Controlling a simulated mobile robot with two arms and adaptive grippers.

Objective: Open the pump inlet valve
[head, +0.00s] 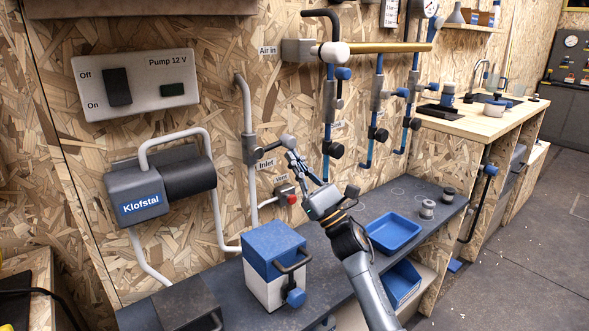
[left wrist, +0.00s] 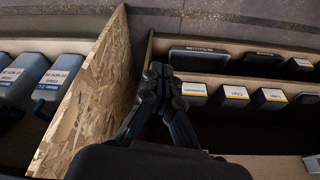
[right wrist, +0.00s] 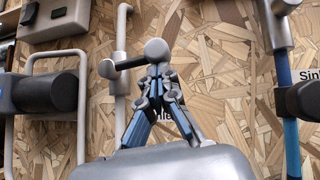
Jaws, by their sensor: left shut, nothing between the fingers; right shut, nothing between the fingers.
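The inlet valve (head: 252,150) sits on a grey vertical pipe above the "Inlet" label (head: 267,163). Its lever sticks out to the right and ends in a grey round knob (head: 287,141). The right wrist view shows the lever (right wrist: 130,63) roughly level, with the knob (right wrist: 157,50) at its right end. My right gripper (head: 293,158) is shut and empty, its fingertips (right wrist: 158,76) just below the knob; I cannot tell whether they touch it. My left gripper (left wrist: 158,75) is shut and empty above open storage compartments, out of the head view.
The pump (head: 160,187) hangs at left under a switch panel (head: 135,82). A blue-and-white box (head: 272,262), a blue tray (head: 393,233) and small grey cylinders (head: 428,208) stand on the dark shelf. Other valves (head: 333,150) are to the right.

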